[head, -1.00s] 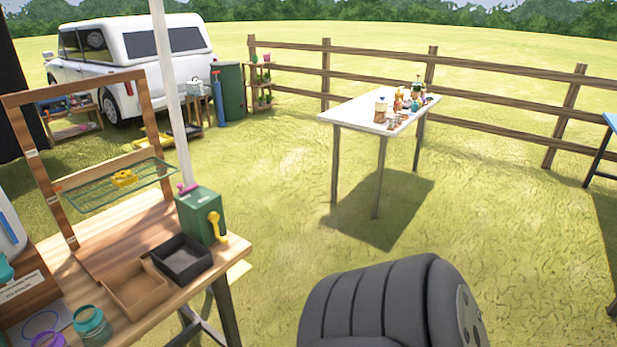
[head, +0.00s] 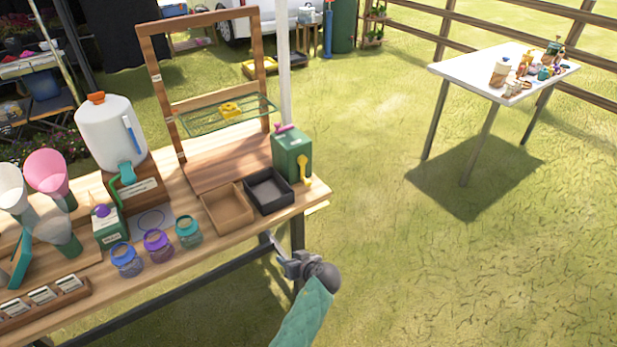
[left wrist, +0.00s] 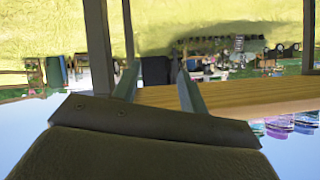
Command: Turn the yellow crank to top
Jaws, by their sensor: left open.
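The yellow crank (head: 304,169) is on the right side of a green box (head: 292,152) at the table's right end. Its arm hangs down, with the handle end at the bottom. A small pink handle (head: 285,128) sits on top of the box. My left gripper (head: 276,250) is in front of the table's front edge, below and left of the crank and apart from it. In the left wrist view its two fingers (left wrist: 158,84) stand apart with nothing held between them. I cannot make out the crank in that view. My right gripper is not in view.
The wooden table (head: 232,242) holds a brown tray (head: 228,222), a black tray (head: 268,205), several jars, a white jug (head: 108,130) and a wooden frame (head: 160,85). A white pole (head: 284,70) stands behind the box.

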